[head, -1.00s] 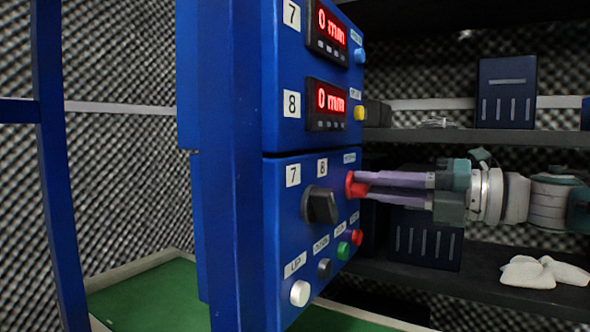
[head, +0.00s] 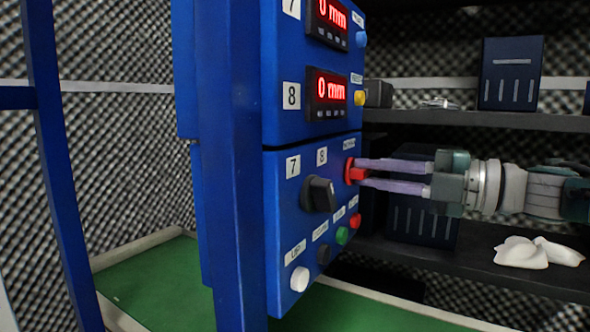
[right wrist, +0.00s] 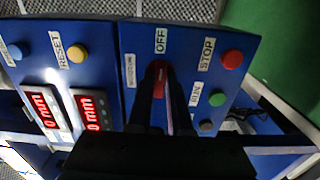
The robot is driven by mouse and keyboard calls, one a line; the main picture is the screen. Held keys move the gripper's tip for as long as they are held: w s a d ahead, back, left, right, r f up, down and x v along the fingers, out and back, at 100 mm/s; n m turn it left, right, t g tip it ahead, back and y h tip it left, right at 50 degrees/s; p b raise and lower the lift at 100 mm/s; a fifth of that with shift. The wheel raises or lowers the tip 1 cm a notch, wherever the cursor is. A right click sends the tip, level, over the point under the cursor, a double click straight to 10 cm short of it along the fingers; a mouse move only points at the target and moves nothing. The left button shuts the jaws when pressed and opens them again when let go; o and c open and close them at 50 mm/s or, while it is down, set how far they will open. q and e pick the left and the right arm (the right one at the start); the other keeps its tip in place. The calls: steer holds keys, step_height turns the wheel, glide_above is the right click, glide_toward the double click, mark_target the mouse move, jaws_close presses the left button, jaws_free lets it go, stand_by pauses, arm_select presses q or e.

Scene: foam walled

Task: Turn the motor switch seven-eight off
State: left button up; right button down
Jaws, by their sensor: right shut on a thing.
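A red switch (head: 351,171) sits at the upper right of the blue control panel's lower box (head: 290,225), beneath a small label. My right gripper (head: 361,173) comes in from the right with its two long fingers on the red switch. In the right wrist view the red switch (right wrist: 157,72) shows between the dark fingertips (right wrist: 160,86), with an OFF label (right wrist: 161,41) beyond it. The right gripper is shut on the switch; the fingers hide part of it. My left gripper is not in view.
A black rotary knob (head: 319,195) sits left of the red switch, below labels 7 and 8. Green (head: 342,235), red (head: 354,220), dark (head: 323,255) and white (head: 299,278) buttons lie below. Dark shelves (head: 480,121) stand behind my right arm.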

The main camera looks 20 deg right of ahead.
steer(key=c, duration=0.8)
jaws_free()
steer(key=shift+c, duration=0.2)
steer(key=p+v, duration=0.1)
steer(key=v, duration=0.9)
steer(key=shift+p, duration=0.35)
